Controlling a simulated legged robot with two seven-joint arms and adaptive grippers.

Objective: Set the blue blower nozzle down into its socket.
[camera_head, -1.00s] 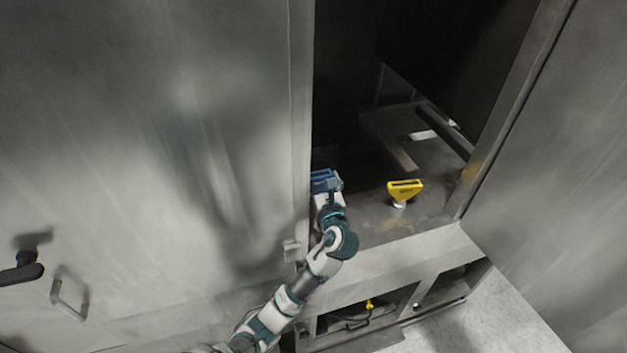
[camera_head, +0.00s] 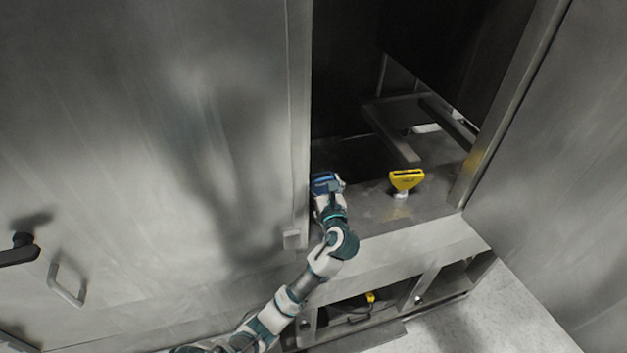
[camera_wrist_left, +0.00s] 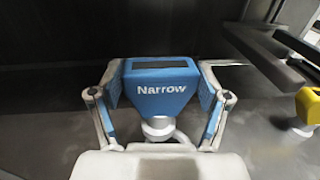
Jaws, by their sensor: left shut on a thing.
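The blue nozzle (camera_wrist_left: 160,92), marked "Narrow", stands upright between the fingers of my left gripper (camera_wrist_left: 160,100) in the left wrist view. Its flared top faces up, and a pale round neck shows below it. In the head view the blue nozzle (camera_head: 325,183) shows at the left side of the opening, just beyond my left gripper (camera_head: 328,193). My left gripper is shut on it. The socket is hidden under the nozzle and behind my gripper, so I cannot tell whether the neck is seated. My right gripper is not in view.
A yellow nozzle (camera_head: 406,181) stands upright on the metal ledge (camera_head: 380,212) to the right; it also shows in the left wrist view (camera_wrist_left: 308,106). The door-frame post (camera_head: 298,130) is close left of my gripper. A metal bracket (camera_head: 392,135) lies farther back.

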